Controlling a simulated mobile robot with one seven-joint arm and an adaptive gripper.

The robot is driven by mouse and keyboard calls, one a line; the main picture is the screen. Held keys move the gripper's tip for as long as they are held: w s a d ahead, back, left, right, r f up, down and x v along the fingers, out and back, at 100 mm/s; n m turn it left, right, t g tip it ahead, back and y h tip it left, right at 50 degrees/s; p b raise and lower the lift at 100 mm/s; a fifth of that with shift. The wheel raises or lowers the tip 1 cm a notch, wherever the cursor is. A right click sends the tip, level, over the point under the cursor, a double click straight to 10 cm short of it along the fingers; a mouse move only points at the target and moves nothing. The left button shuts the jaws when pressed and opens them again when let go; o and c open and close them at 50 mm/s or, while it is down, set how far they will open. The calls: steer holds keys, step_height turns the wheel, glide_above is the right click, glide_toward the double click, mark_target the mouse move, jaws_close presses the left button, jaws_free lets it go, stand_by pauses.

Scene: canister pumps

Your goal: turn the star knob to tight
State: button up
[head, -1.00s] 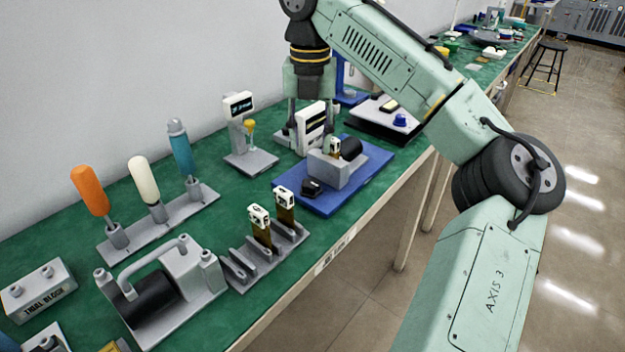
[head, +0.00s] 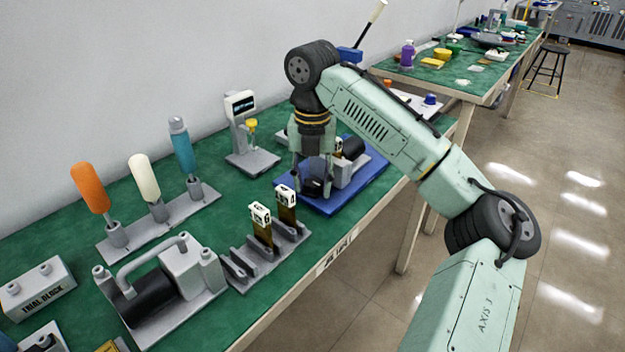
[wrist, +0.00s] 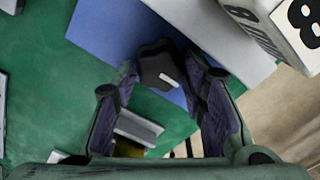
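The black star knob (head: 315,187) sits on the blue base plate (head: 333,205), in front of the grey block (head: 350,170). In the wrist view the knob (wrist: 158,62) shows between and just beyond the fingertips, with a pale bar on it. My gripper (head: 312,193) points down over the knob. In the wrist view my gripper (wrist: 161,68) is open, one finger on each side of the knob. I cannot tell whether either finger touches it. No tight marking is readable.
A grey rack (head: 262,262) with two labelled brown pieces stands in front and left. A gauge stand (head: 250,160) is behind left. A row of coloured handles (head: 150,225) is farther left. The bench's front edge is close on the right.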

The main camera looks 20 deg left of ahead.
steer(key=shift+c, duration=0.5)
steer(key=c, duration=0.8)
steer(key=shift+r+p, duration=0.1)
steer(key=shift+p, duration=0.2)
